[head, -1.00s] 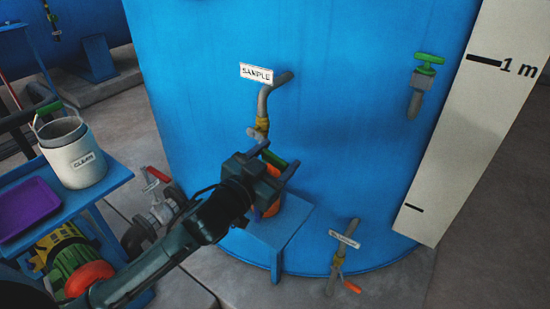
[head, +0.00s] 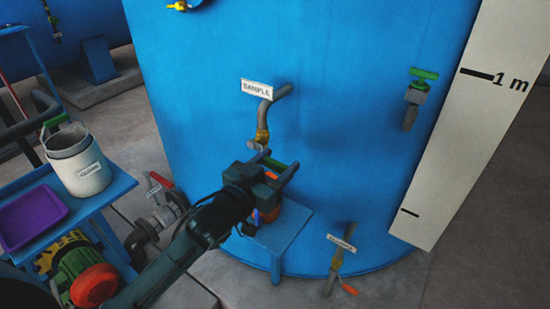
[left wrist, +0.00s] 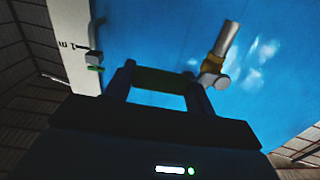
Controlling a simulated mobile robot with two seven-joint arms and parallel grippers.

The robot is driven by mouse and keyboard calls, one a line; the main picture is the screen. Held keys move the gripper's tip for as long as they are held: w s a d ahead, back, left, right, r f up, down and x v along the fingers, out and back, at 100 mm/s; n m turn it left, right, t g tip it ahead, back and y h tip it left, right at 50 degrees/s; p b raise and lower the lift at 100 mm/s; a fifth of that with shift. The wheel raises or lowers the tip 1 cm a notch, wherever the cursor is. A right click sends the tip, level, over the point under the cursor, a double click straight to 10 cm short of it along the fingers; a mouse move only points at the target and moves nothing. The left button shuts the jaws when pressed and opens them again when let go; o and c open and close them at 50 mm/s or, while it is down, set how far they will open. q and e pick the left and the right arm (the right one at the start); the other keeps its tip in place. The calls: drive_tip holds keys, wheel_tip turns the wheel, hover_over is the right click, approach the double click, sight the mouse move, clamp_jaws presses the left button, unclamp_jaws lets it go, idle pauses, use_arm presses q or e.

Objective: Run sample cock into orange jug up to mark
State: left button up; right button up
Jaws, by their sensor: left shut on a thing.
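The sample cock (head: 263,133) is a grey bent pipe with a brass body on the blue tank, under a SAMPLE tag (head: 257,88). It also shows in the left wrist view (left wrist: 215,65), right of my fingers. The orange jug (head: 270,214) is below it, at the small blue stand, mostly hidden by my left gripper. My left gripper (head: 276,170) is shut on a green grip (left wrist: 160,81), which appears to be the jug's handle, just below the cock. The jug's mark and inside are hidden. I see no stream. My right gripper is not in view.
The blue stand (head: 283,237) is fixed low on the tank. A second tagged cock (head: 337,262) is right of it. A green-handled valve (head: 417,95) and a white gauge board (head: 450,140) are farther right. A white bucket (head: 80,170) and purple tray (head: 32,214) stand left.

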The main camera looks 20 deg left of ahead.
use_arm(q)
drive_tip(key=shift+r+n, duration=0.25)
drive_tip(key=shift+n, duration=0.05)
drive_tip(key=o, duration=1.1)
drive_tip(key=shift+s+a+f, duration=0.1)
drive_tip(key=shift+s+a, duration=0.1)
drive_tip(key=shift+s, duration=0.3)
drive_tip(key=b+v, duration=0.1)
drive_tip(key=v, duration=1.1)
drive_tip(key=shift+b, duration=0.3)
